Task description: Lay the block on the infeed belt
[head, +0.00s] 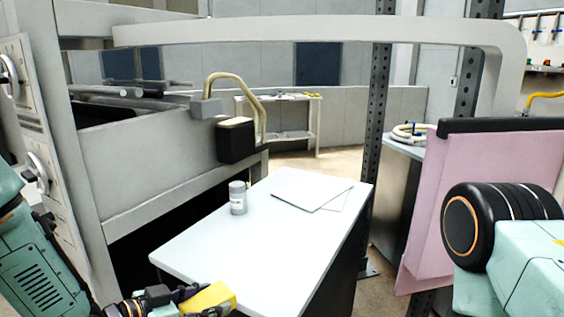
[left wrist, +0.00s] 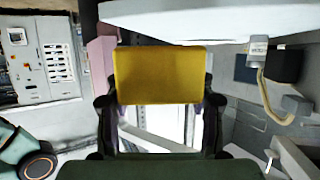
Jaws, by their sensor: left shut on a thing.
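A yellow block (head: 212,299) is at the bottom of the head view, held in my left gripper (head: 186,294). In the left wrist view the yellow block (left wrist: 157,75) sits squarely between the two dark fingers of my left gripper (left wrist: 160,108), which is shut on it. In the head view the block is in front of the near edge of the white table, and its height relative to the tabletop is hard to tell. I cannot clearly make out the infeed belt in either view. My right gripper is not in view; only part of my right arm shows at the right.
A white table (head: 240,262) carries a grey canister (head: 237,197) and flat sheets (head: 308,189). The grey machine (head: 150,150) with dark rollers (head: 138,92) stands left. A pink panel (head: 450,190) stands right. A pale overhead bar (head: 300,31) spans the view. Much of the tabletop is clear.

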